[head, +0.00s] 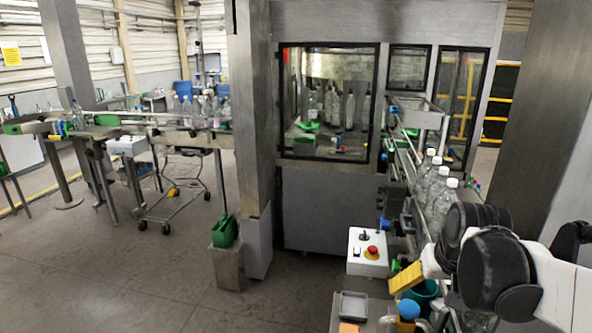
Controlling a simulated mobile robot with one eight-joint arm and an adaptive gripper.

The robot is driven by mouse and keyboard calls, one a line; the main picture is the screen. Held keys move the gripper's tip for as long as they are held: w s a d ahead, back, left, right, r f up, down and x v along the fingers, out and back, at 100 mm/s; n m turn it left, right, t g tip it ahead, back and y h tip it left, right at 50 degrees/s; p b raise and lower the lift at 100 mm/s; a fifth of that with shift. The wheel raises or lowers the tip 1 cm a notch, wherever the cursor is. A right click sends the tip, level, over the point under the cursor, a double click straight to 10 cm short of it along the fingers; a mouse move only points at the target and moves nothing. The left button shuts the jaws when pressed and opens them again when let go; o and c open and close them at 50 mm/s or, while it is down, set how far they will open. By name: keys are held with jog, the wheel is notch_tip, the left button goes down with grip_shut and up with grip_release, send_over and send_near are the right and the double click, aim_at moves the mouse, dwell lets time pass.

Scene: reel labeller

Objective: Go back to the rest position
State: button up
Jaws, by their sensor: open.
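My arm shows at the lower right, with black rounded joints and a white link. It hides part of the conveyor and worktop behind it. I cannot make out my gripper's fingers in the head view. A yellow block (406,278) shows just left of the black joints; I cannot tell what it belongs to.
A glass-fronted machine cabinet (330,195) stands in the middle. Several clear bottles (436,190) line the conveyor near my arm. A control box (367,252) with a red button and a small grey tray (353,305) are below. Open floor (120,285) lies at left.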

jog(key=s+a+f+b, duration=0.4)
jog(key=f+b, duration=0.3)
jog(key=s+a+f+n+t+b, duration=0.1)
jog(key=s+a+f+b, duration=0.3)
jog(key=f+b, duration=0.3)
jog(key=s+a+f+n+t+y+b, duration=0.1)
jog(key=s+a+f+b, duration=0.3)
jog(key=f+b, duration=0.3)
jog(key=shift+a+f, duration=0.3)
jog(key=shift+f, duration=0.5)
jog(key=shift+w, duration=0.1)
jog(key=shift+d, duration=0.1)
